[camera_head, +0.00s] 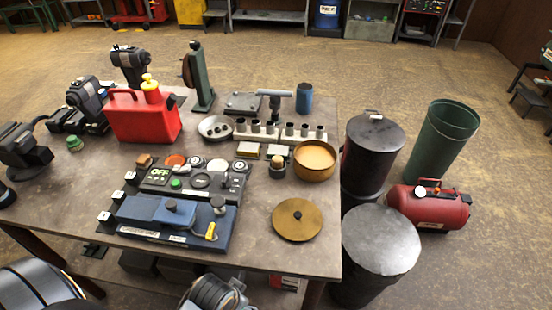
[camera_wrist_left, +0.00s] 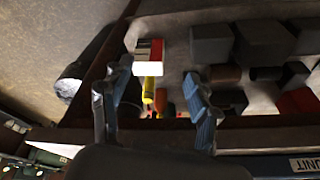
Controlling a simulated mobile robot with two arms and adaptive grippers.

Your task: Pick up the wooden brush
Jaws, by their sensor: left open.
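I cannot clearly make out a wooden brush in either view. A small brown block (camera_head: 145,160) lies on the workbench (camera_head: 262,258) behind the OFF panel; it is too small to identify. My left gripper (camera_wrist_left: 157,70) shows in the left wrist view with its two blue-grey fingers apart and nothing held between them. Beyond the fingers are a red, white and black box (camera_wrist_left: 150,48) and a thin yellow item (camera_wrist_left: 148,90). My left gripper's jaws do not show in the head view. My right gripper's jaws show in neither view.
A red jerrycan (camera_head: 143,120), a blue unit (camera_head: 150,215), a wooden bowl (camera_head: 314,160) and a round brass lid (camera_head: 297,220) crowd the bench. Dark drums (camera_head: 372,150) and a red tank (camera_head: 432,208) stand at its right. Dark boxes (camera_wrist_left: 212,42) fill a lower shelf.

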